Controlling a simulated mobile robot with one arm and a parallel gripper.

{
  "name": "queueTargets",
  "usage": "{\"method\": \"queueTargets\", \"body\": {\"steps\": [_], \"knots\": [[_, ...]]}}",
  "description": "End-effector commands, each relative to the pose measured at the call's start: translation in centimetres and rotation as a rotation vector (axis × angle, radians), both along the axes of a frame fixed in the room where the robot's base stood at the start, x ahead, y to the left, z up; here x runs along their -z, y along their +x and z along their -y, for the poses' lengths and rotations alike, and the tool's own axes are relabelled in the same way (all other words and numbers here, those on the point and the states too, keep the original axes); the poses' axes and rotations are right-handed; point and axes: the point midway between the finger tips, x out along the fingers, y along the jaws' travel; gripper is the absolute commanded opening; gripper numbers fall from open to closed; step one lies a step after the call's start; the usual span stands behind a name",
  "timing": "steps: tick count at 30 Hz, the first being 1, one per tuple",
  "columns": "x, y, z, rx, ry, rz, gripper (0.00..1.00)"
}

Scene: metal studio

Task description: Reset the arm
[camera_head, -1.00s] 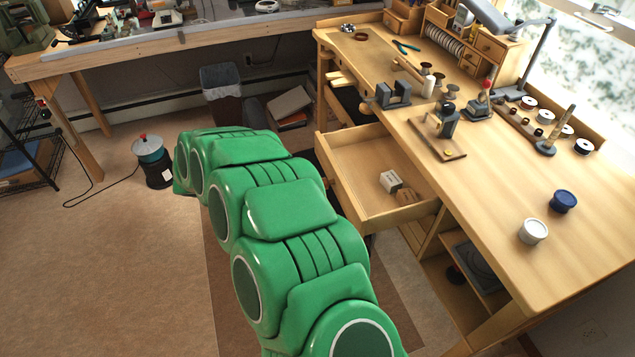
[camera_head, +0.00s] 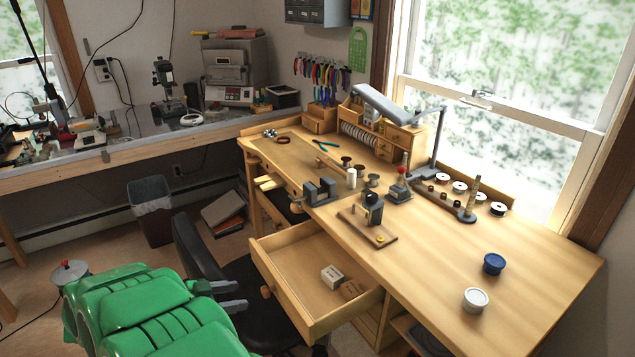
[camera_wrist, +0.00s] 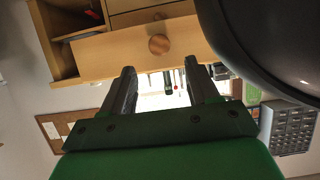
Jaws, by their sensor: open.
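My green arm shows at the lower left in the head view. My gripper (camera_head: 222,294) is at its end, beside the black chair (camera_head: 222,262) and to the left of the open drawer (camera_head: 283,318). In the wrist view my gripper (camera_wrist: 158,84) shows two dark fingers spread apart with nothing between them. A wooden drawer front with a round knob (camera_wrist: 158,44) shows beyond the fingertips. A dark rounded shape, perhaps part of the chair, fills the upper right of the wrist view.
The wooden workbench (camera_head: 440,262) carries a white jar (camera_head: 474,300), a blue jar (camera_head: 494,263), a vise (camera_head: 320,191) and a lamp. The open drawer holds small boxes (camera_head: 332,276). A waste bin (camera_head: 151,212) stands behind. Floor shows at the left.

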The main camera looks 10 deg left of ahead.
Motion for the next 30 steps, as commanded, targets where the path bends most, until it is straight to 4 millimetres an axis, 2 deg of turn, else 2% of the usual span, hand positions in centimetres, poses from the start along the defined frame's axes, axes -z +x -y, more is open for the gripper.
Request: {"method": "queueTargets", "body": {"steps": [5, 8, 14, 18, 22, 25, 30], "knots": [[-0.9, 1.9, -0.4, -0.034, 0.050, 0.011, 0.60], [-2.1, 4.2, -1.0, -0.082, 0.114, 0.024, 0.60], [-5.6, 9.6, -2.4, -0.214, 0.271, 0.058, 0.60], [-9.1, 13.1, -3.4, -0.324, 0.383, 0.086, 0.60], [-12.5, 15.7, -3.8, -0.431, 0.480, 0.102, 0.60], [-15.2, 17.3, -4.0, -0.514, 0.544, 0.114, 0.60], [-19.6, 18.8, -3.6, -0.659, 0.632, 0.117, 0.60]]}}
